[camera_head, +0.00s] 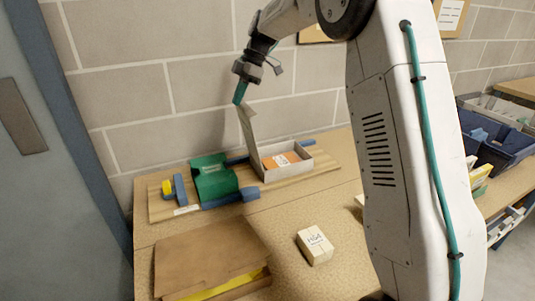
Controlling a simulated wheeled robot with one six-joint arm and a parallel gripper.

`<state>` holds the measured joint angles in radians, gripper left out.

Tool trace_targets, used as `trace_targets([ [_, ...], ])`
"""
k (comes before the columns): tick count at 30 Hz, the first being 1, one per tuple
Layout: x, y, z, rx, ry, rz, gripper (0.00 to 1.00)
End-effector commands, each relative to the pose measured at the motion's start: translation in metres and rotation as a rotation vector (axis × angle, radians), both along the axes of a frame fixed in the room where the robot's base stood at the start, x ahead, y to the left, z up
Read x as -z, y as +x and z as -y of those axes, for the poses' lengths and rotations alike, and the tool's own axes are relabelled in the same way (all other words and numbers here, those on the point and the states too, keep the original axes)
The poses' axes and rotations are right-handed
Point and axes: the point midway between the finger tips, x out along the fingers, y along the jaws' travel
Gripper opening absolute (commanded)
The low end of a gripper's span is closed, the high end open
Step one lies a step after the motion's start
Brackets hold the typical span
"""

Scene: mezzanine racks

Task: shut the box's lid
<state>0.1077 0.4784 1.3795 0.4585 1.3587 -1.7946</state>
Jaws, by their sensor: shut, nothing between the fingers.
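The box (294,170) is pale grey and sits on a wooden board at the back of the table, with an orange item with a white label (281,160) inside. Its lid (248,136) stands open, nearly upright, hinged at the left side and leaning slightly left. My gripper (239,98) comes down from above, with teal fingers shut and empty. Its tips are at the upper left of the lid's top edge. I cannot tell whether they touch it.
A green box (214,179) with blue parts stands left of the box on the wooden board (324,160). A brown folder (212,258) and a small labelled carton (315,246) lie in front. Blue bins (490,138) stand at right, beyond my arm. A block wall is close behind.

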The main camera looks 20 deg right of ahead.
Motion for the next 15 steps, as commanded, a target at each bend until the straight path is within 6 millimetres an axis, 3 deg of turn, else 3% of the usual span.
trace_targets([
  [15, 0.001, 0.0, 0.033, 0.002, 0.0, -0.001, 0.0],
])
